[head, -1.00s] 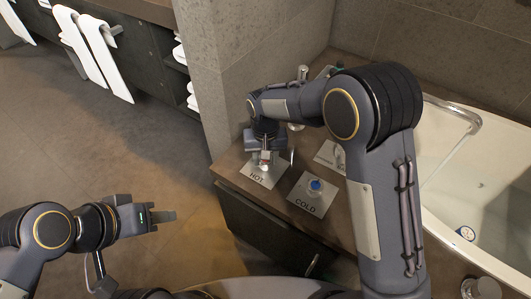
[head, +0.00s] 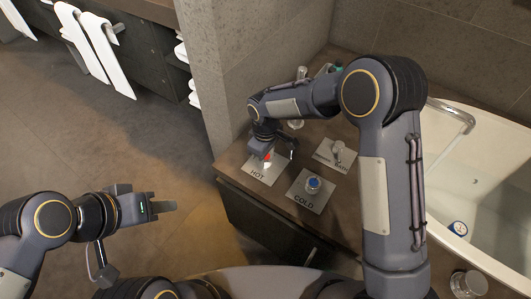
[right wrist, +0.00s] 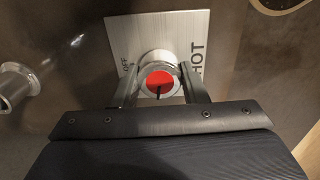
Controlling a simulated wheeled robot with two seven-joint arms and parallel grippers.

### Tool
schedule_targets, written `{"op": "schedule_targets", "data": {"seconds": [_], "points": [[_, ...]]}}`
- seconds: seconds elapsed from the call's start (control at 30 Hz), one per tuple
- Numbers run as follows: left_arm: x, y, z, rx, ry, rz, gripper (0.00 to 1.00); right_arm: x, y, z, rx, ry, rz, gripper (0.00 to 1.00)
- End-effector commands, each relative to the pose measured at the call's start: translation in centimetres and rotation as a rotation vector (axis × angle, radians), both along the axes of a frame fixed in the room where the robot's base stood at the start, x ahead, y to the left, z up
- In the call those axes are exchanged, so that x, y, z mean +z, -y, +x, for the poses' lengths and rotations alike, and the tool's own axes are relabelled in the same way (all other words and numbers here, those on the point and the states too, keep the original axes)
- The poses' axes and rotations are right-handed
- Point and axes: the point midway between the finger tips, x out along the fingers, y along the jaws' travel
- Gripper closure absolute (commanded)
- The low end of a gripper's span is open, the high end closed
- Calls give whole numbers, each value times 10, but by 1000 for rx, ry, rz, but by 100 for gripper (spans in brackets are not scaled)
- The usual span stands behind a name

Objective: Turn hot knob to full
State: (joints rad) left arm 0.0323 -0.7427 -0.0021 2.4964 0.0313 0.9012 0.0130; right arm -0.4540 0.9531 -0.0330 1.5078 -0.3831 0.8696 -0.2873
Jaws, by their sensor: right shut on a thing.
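The hot knob (right wrist: 160,82) has a red cap with a black pointer mark, which points toward the bottom of the right wrist view. It stands on a metal plate (right wrist: 165,35) marked HOT and OFF. My right gripper (right wrist: 160,88) is shut on the knob, one finger on each side. In the head view the hot knob (head: 267,158) shows as a bit of red beneath my right gripper (head: 264,152). My left gripper (head: 165,206) hangs over the floor, away from the counter; I cannot tell its finger gap.
The blue-capped cold knob (head: 313,185) stands on its own plate beside the hot one. A third plate (head: 335,155) with a lever lies behind. The bathtub (head: 490,180) is at the right, a stone wall (head: 240,100) behind the counter. Open floor lies left.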

Motion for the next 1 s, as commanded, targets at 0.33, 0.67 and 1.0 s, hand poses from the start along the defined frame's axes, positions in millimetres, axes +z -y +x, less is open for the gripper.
{"op": "schedule_targets", "data": {"seconds": [0.33, 0.67, 1.0], "points": [[6, 0, 0, 0, 0, 0, 64, 1, 0, 0, 161, 1, 2, 84], [6, 0, 0, 0, 0, 0, 64, 0, -1, 0, 200, 2, 1, 84], [6, 0, 0, 0, 0, 0, 64, 0, 0, 0, 199, 1, 0, 53]]}}
